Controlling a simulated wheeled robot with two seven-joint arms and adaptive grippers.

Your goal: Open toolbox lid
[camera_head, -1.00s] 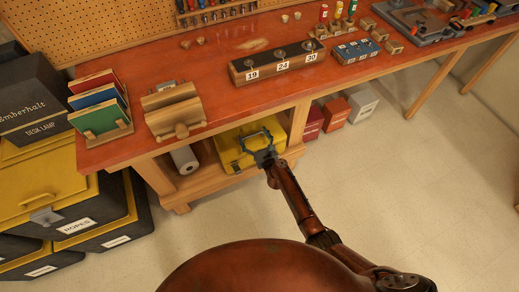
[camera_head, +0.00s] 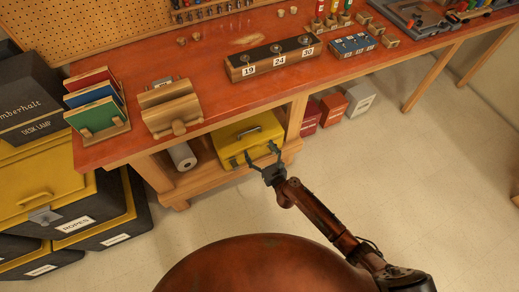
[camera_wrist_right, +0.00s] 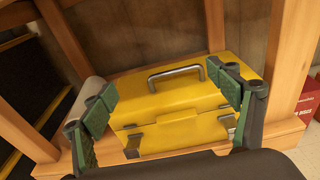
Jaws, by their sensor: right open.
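The yellow toolbox (camera_head: 240,128) sits on the bench's lower shelf with its lid down. A grey metal handle (camera_wrist_right: 176,74) lies across the lid top. In the right wrist view, two metal latches show on the front, the left latch (camera_wrist_right: 133,145) and the right latch (camera_wrist_right: 229,122), partly behind a finger. My right gripper (camera_head: 254,156) is open and empty in front of the toolbox, its fingers spread wide. In the right wrist view, the toolbox body (camera_wrist_right: 180,132) shows between the green-padded fingers. My left gripper is not in view.
A wooden bench (camera_head: 215,103) with a red top overhangs the shelf, and its legs flank the toolbox. A white paper roll (camera_head: 182,156) lies left of the toolbox. Red boxes (camera_head: 333,108) stand to the right. The floor in front is clear.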

